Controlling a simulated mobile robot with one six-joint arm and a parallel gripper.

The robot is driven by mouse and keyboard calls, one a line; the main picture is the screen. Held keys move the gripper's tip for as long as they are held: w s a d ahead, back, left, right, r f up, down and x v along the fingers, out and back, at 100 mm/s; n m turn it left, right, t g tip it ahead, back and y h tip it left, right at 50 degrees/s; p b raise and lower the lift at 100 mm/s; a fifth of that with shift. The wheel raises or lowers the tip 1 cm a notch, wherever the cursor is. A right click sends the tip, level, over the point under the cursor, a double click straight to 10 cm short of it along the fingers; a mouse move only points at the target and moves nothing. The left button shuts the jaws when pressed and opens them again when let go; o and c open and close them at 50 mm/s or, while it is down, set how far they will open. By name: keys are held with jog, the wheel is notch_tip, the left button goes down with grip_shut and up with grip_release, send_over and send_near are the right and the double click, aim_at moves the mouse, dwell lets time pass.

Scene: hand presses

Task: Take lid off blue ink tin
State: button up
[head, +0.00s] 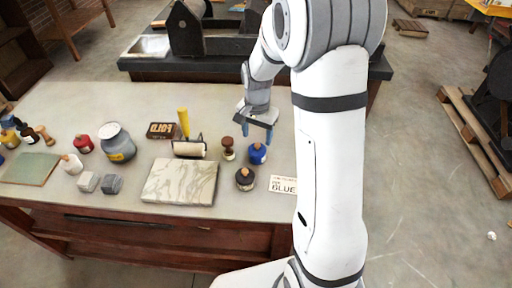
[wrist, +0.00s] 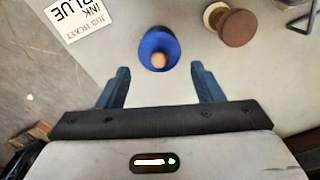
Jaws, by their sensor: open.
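The blue ink tin (head: 257,154) stands upright near the right end of the pale table, with a small tan knob on top. In the wrist view the blue tin (wrist: 159,47) shows from above, its tan knob (wrist: 158,61) towards my gripper. My gripper (head: 257,131) is above the tin, its blue fingers apart and empty. In the wrist view the open fingers (wrist: 162,85) lie just short of the tin, which sits between their lines. I cannot tell where the lid meets the tin.
A dark tin (head: 245,179) and a brown wooden stamp (head: 228,148) stand close by the blue tin. A "BLUE" card (head: 284,185) lies to its right. A marbled slab (head: 180,181), a roller (head: 188,148) and a grey jar (head: 117,143) are further left.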

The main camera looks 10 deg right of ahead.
aim_at(258, 145)
notch_tip(258, 145, down, 4)
jog(key=shift+f, duration=0.15)
jog(key=shift+c, duration=0.2)
jog(key=shift+s, duration=0.15)
grip_shut()
dwell(0.3)
